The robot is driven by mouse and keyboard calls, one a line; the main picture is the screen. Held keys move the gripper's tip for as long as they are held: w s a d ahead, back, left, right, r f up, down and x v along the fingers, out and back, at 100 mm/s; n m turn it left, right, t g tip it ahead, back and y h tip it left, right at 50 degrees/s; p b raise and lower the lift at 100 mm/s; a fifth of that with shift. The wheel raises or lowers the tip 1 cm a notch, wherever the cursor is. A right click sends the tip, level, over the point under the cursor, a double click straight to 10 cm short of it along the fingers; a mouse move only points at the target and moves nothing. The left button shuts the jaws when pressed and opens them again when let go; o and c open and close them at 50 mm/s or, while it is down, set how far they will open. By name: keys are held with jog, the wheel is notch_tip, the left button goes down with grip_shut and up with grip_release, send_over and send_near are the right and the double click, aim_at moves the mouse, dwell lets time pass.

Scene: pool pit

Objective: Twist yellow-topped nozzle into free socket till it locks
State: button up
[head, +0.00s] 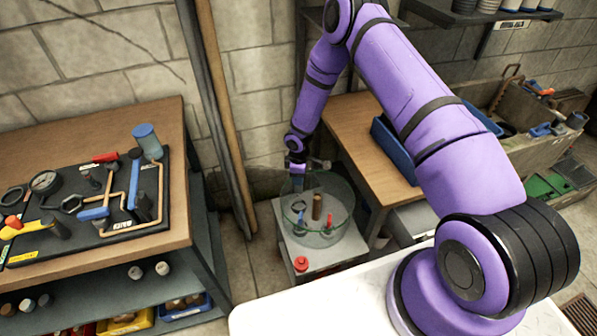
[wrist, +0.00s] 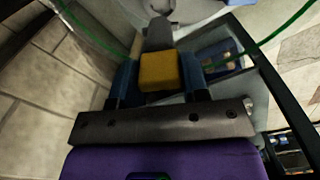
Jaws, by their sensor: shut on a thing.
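My gripper (head: 297,180) reaches down over the left back rim of a round clear basin (head: 345,225) on a low grey stand. In the wrist view its two blue fingers (wrist: 158,78) are shut on the yellow-topped nozzle (wrist: 158,70). The nozzle's grey body (wrist: 158,35) runs on past the yellow block, away from the wrist. In the head view the nozzle is too small to make out clearly. Inside the basin stand a brown post (head: 317,207) and small blue and red-topped pieces (head: 328,216). I cannot tell which socket is free, or whether the nozzle touches one.
A wooden bench (head: 150,100) with a black tool board stands at the left. Another wooden table (head: 365,140) with a blue bin is close behind the basin on the right. Poles (head: 222,110) lean on the wall left of the basin. A red knob (head: 301,264) sits at the stand's front.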

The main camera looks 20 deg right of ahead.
aim_at(299, 192)
jog(key=shift+f, duration=0.65)
jog(key=shift+f+m, duration=0.1)
jog(key=shift+m, duration=0.4)
jog(key=m, duration=1.2)
jog(key=shift+f, duration=2.45)
jog(key=shift+f, duration=1.05)
jog(key=shift+f, duration=0.3)
jog(key=shift+f, duration=0.2)
jog(key=o, duration=1.3)
jog(key=shift+c, duration=0.2)
